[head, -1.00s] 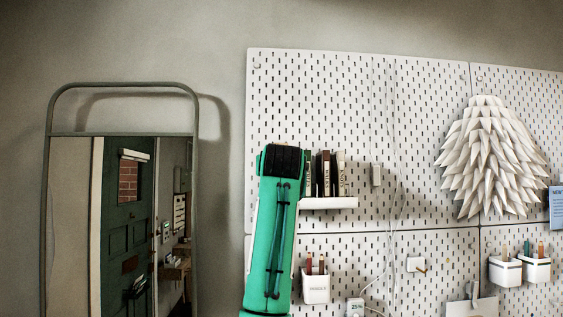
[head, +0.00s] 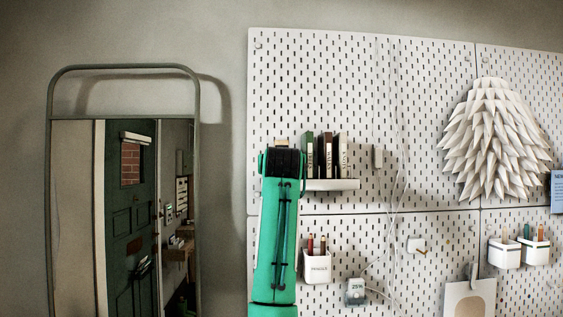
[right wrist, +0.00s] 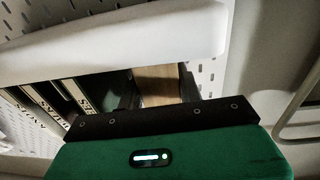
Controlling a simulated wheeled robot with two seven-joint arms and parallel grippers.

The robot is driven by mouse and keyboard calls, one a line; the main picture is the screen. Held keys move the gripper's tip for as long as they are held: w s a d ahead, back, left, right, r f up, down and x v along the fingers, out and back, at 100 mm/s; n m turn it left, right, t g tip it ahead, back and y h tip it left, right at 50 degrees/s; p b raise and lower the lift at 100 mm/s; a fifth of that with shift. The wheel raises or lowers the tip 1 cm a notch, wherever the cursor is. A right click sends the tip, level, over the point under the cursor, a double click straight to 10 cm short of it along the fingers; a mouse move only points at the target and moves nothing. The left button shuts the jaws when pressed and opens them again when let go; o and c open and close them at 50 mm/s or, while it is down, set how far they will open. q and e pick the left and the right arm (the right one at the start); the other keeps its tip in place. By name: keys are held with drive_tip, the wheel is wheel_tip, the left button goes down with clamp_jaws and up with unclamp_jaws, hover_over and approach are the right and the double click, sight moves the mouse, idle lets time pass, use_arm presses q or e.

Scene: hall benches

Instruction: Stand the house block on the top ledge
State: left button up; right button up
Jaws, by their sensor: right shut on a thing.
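A tan wooden block (right wrist: 158,85), which I take to be the house block, is held in my right gripper (right wrist: 157,98). Its full shape is hidden by the gripper. In the head view a small tan piece of the block (head: 281,142) shows above the black end of my green right arm, left of the books. The top ledge (head: 333,184) is white and fixed to the pegboard; it crosses the top of the wrist view (right wrist: 110,45). I cannot tell whether the block touches the ledge. My left gripper is out of view.
Several upright books (head: 326,156) stand on the ledge close to the block's right. A white pen cup (head: 317,267) hangs below. A mirror (head: 125,215) stands to the left, and a spiky white lampshade (head: 495,140) is at right.

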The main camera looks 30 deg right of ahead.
drive_tip(key=shift+f, duration=0.25)
drive_tip(key=o, duration=1.2)
drive_tip(key=shift+s, duration=0.1)
